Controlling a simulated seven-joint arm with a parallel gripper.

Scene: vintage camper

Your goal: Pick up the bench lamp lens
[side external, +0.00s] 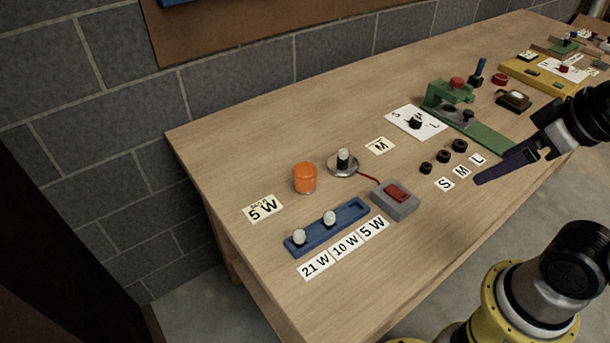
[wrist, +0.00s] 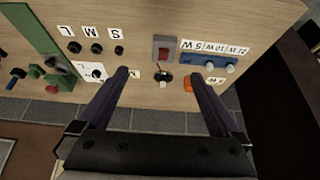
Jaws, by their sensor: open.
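The lens, an orange cylinder (side external: 305,178), stands upright on the wooden bench beside the lamp base (side external: 342,167), which carries a pale bulb. In the wrist view the orange lens (wrist: 188,85) shows beside the right finger and is partly hidden by it. The lamp base (wrist: 163,79) appears between the fingers in that view. My gripper (side external: 480,181) is open and empty, above the right part of the bench and well apart from the lens; it also shows in the wrist view (wrist: 160,72).
A grey switch box (side external: 394,203) with a red rocker is wired to the lamp. A blue tray (side external: 327,230) holds two bulbs. Several black rings (side external: 443,157) and a green fixture (side external: 467,122) stand farther right. A grey block wall (side external: 90,110) runs behind the bench.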

